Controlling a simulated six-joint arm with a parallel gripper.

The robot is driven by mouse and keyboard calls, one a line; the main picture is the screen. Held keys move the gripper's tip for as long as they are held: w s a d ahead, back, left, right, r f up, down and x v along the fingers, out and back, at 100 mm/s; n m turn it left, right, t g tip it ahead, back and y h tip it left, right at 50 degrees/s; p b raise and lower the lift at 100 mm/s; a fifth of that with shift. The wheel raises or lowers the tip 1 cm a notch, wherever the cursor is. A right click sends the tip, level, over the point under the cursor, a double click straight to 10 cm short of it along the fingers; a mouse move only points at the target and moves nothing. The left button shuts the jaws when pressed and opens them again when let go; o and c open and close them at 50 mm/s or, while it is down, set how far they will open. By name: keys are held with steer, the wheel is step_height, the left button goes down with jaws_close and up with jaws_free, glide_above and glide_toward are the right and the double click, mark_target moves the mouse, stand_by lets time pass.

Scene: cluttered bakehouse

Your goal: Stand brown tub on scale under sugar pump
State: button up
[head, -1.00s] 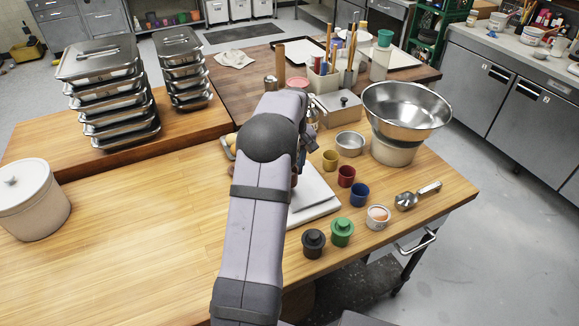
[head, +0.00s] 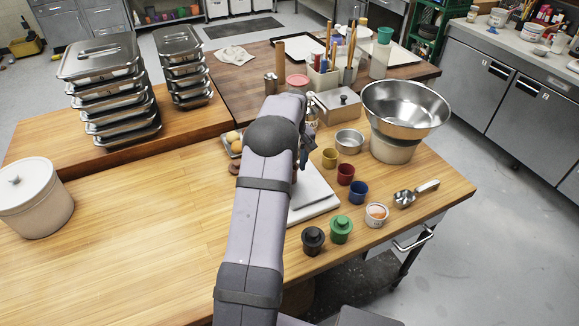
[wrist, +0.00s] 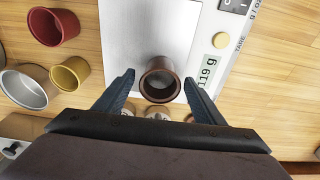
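The brown tub (wrist: 160,91) is upright on the steel plate of the white scale (wrist: 150,30) in the wrist view, near the plate's edge closest to me. The display reads 119 g. My gripper (wrist: 158,78) is open, with one finger on each side of the tub and a small gap showing on both sides. In the head view my arm hides the tub and gripper, and the scale (head: 316,204) shows only in part. I cannot make out the sugar pump for certain; small round tops (wrist: 157,112) are partly hidden behind my gripper.
A yellow cup (head: 329,158), red cup (head: 346,174) and blue cup (head: 358,192) stand right of the scale. A black pot (head: 313,241) and green pot (head: 341,230) are nearer. A steel bowl (head: 405,105) stands behind. The left worktop (head: 130,240) is largely clear.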

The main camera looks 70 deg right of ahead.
step_height(320, 180, up, 12)
steer(key=s+b, duration=0.1)
steer(key=b, duration=0.1)
steer(key=shift+a+r, duration=0.15)
steer(key=shift+a, duration=0.3)
stand_by(0.3)
steer(key=w+a+f+n, duration=0.1)
steer(key=w+a+n, duration=0.1)
steer(key=w+a, duration=0.9)
steer(key=w+a+f+n, duration=0.2)
steer(key=w+a, duration=0.7)
steer(key=a, duration=0.5)
steer(key=a+f+n+y, duration=0.1)
steer(key=a+f+n, duration=0.15)
steer(key=a, duration=1.45)
steer(key=s+a+f+n+g, duration=0.1)
steer(key=s+a+f, duration=0.4)
steer(key=s+a, duration=0.5)
steer(key=shift+a+n, duration=0.75)
steer(key=shift+a, duration=0.25)
